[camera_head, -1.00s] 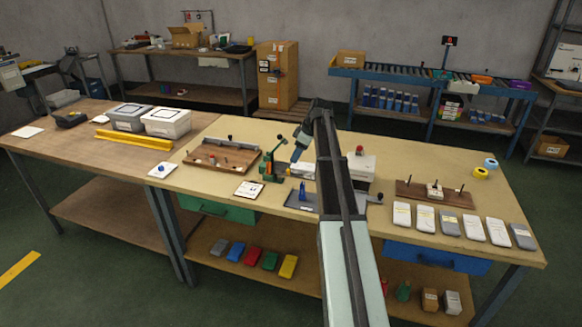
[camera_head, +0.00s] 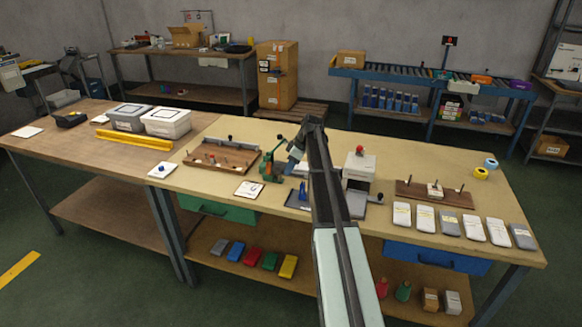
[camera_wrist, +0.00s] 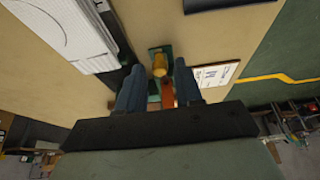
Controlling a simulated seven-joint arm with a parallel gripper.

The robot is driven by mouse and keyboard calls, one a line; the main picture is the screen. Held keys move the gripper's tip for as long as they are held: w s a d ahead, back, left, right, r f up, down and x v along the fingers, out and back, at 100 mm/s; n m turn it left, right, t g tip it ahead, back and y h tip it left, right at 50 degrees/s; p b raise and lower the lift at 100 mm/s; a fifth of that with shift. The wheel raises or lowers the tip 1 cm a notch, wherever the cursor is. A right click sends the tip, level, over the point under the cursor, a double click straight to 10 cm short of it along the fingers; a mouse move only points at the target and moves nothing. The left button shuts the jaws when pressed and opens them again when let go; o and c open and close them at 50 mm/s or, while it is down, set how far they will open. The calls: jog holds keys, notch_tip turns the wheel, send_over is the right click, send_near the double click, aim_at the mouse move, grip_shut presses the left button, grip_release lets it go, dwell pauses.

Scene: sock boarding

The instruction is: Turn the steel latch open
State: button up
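I cannot pick out the steel latch with certainty in either view. My gripper (camera_head: 296,152) is above the middle of the near workbench, close to a green upright device (camera_head: 270,165). In the wrist view, my gripper's two blue-grey fingers (camera_wrist: 158,88) stand apart with a gap between them. The green device (camera_wrist: 158,50), with a yellow-orange cylinder and an orange-red part, shows beyond and between the fingers. I see nothing gripped. A wooden fixture tray (camera_head: 220,166) with small dark knobs lies left of the green device. My arm hides part of the bench.
A white box with a red knob (camera_head: 359,168) stands right of my arm. A pegged wooden board (camera_head: 410,190) and several packets (camera_head: 448,220) lie at the right. A printed card (camera_head: 249,189) lies near the front edge. Bare bench shows between these things.

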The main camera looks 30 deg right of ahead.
grip_shut()
jog(key=shift+s+a, duration=0.1)
jog(key=shift+s+a+m+h, duration=0.3)
jog(key=shift+m, duration=0.7)
jog(key=m, duration=0.1)
jog(key=a+m+t+h, duration=0.1)
jog(key=m, duration=0.1)
jog(key=shift+s+a, duration=0.2)
jog(key=shift+s, duration=0.1)
jog(key=m, duration=0.2)
jog(key=a+m+h, duration=0.1)
jog(key=shift+a+m+h, duration=0.15)
jog(key=shift+m+h, duration=0.15)
jog(key=shift+m, duration=0.1)
jog(key=shift+a+m+h, duration=0.3)
jog(key=shift+m, duration=0.45)
jog(key=shift+a+m+h, duration=0.3)
jog(key=shift+m, duration=0.45)
jog(key=shift+w, duration=0.1)
jog(key=shift+o, duration=1)
grip_release()
